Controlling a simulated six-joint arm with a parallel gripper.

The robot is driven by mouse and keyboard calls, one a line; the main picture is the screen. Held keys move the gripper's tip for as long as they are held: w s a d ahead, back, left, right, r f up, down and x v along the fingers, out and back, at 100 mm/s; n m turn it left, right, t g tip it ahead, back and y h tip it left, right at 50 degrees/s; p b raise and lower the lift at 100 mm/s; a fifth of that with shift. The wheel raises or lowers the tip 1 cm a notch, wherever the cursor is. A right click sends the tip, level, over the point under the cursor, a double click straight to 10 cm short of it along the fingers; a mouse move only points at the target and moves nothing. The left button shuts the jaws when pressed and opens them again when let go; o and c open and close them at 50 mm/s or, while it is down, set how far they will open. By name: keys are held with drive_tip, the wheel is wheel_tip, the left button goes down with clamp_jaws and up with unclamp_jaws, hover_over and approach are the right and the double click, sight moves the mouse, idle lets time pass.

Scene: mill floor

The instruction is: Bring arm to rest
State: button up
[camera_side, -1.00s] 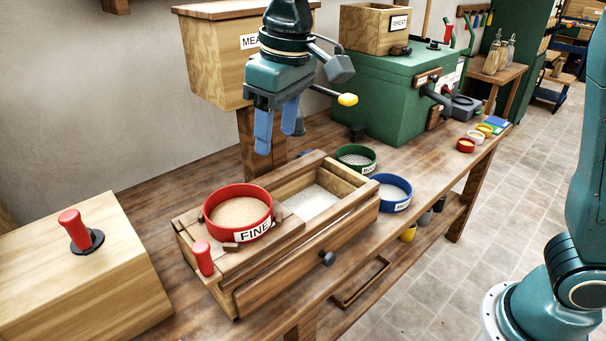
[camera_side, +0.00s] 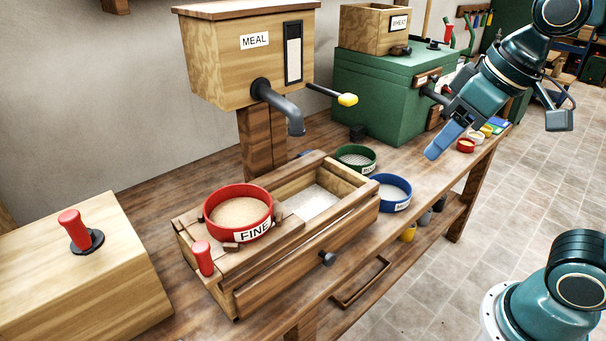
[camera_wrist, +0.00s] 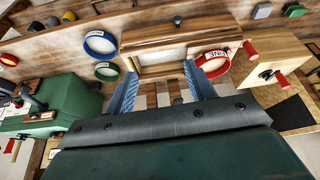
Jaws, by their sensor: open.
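My gripper (camera_side: 447,140) is at the right of the side view, raised above the bench's right part in front of the green machine. It holds nothing; its blue fingers point down and left. In the wrist view my gripper (camera_wrist: 158,88) shows two blue fingers well apart with nothing between them. The red sieve marked FINE (camera_side: 238,212) sits on the wooden sifter box (camera_side: 285,262), with pale meal in it. The box's open part beside it holds white flour (camera_side: 312,203).
A MEAL bin (camera_side: 230,75) with a grey spout (camera_side: 287,108) stands behind the box. A green machine (camera_side: 375,95) carries a WHEAT box (camera_side: 375,28). Green (camera_side: 356,157) and blue (camera_side: 396,190) sieves lie on the bench. A red-handled block (camera_side: 80,275) stands left.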

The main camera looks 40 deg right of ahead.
drive_tip(key=s+d+f, duration=0.2)
drive_tip(key=s+f, duration=0.1)
drive_tip(key=s, duration=0.2)
drive_tip(key=shift+f+m+t+h, duration=0.25)
drive_tip(key=shift+m+t+h, duration=0.05)
drive_tip(key=shift+m+t, duration=0.1)
